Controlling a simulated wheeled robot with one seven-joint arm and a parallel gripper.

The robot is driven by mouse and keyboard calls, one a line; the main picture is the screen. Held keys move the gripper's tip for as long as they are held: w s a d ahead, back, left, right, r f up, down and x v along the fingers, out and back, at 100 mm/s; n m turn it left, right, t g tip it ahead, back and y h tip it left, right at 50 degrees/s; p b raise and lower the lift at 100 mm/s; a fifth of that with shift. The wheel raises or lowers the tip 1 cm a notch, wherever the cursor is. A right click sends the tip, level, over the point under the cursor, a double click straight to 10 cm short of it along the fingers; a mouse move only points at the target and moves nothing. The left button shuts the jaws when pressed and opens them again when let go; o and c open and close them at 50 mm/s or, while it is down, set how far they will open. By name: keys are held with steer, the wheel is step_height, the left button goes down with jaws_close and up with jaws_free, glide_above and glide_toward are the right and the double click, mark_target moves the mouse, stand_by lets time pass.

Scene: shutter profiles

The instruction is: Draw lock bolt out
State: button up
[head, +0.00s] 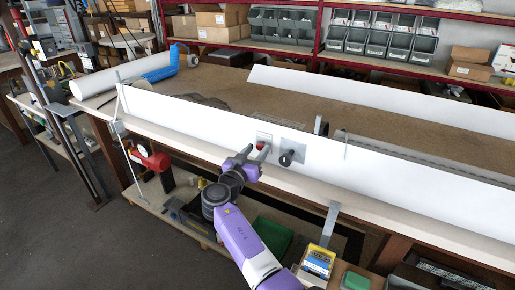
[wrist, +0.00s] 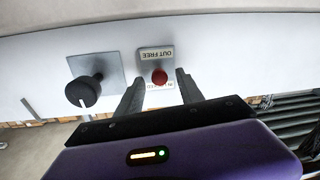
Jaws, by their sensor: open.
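The lock bolt shows as a small red knob (wrist: 159,76) on the white profile (wrist: 215,50). A label reading "OUT FREE" (wrist: 157,54), upside down, sits beside it in the wrist view. A second label on the other side is partly hidden and hard to read. My gripper (wrist: 159,80) is open, with one finger on each side of the red knob in the picture and gaps between. I cannot tell how deep the fingers reach. In the head view my gripper (head: 257,152) is at the profile's front face, by the red knob (head: 261,146).
A black knob (head: 286,158) on a grey plate stands out close to my gripper; it also shows in the wrist view (wrist: 83,91). The profile stands along the workbench's (head: 215,83) front edge. A second white profile (head: 380,97) lies behind. The floor at left is clear.

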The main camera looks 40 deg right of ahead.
steer(key=shift+w+d, duration=0.2)
steer(key=shift+d, duration=0.35)
jaws_close()
stand_by(1.1)
